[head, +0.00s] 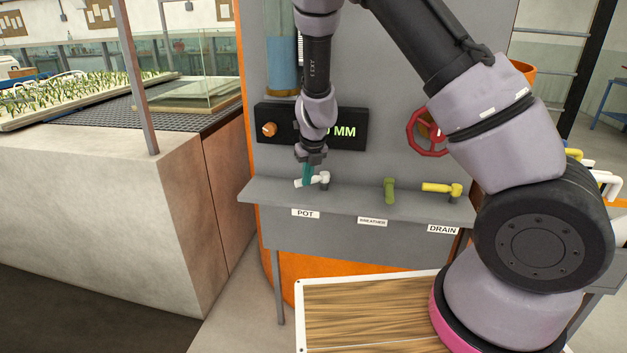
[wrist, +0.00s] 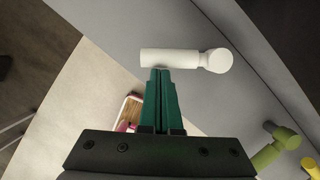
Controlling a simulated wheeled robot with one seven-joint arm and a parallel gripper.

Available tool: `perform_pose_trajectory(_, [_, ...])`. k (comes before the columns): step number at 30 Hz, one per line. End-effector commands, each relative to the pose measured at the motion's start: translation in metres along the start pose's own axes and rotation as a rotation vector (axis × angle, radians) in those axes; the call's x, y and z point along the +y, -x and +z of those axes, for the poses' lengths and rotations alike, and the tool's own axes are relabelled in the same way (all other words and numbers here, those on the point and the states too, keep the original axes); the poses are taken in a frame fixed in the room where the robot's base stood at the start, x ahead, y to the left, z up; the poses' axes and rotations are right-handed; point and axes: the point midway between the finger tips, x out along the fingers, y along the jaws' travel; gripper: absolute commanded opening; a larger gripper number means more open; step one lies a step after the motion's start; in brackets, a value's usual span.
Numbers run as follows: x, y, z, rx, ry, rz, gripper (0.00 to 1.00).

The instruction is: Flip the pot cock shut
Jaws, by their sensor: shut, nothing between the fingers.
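The pot cock is a small white lever (head: 314,180) on the grey shelf, above the POT label (head: 305,213). Its handle lies across the shelf and points left from its round pivot at the right end. It also shows in the wrist view (wrist: 178,58), with the pivot at right. My gripper (head: 307,177) is shut and empty, its green fingers pointing down at the handle. In the wrist view the closed fingertips (wrist: 161,72) are at the handle's near side, close to its middle. I cannot tell if they touch it.
A green breather cock (head: 389,190) points forward and a yellow drain cock (head: 441,188) points left on the same shelf (head: 350,199). A display panel (head: 361,130) with an orange knob (head: 269,129) is behind. A red handwheel (head: 413,140) is at right.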

Motion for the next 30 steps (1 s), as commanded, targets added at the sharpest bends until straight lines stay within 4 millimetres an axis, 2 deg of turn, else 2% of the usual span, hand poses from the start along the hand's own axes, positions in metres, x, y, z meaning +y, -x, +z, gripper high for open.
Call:
perform_pose_trajectory(12, [0.006, -0.007, 0.022, 0.001, -0.004, -0.002, 0.00])
perform_pose_trajectory(30, [0.007, -0.010, 0.031, 0.001, -0.004, -0.001, 0.00])
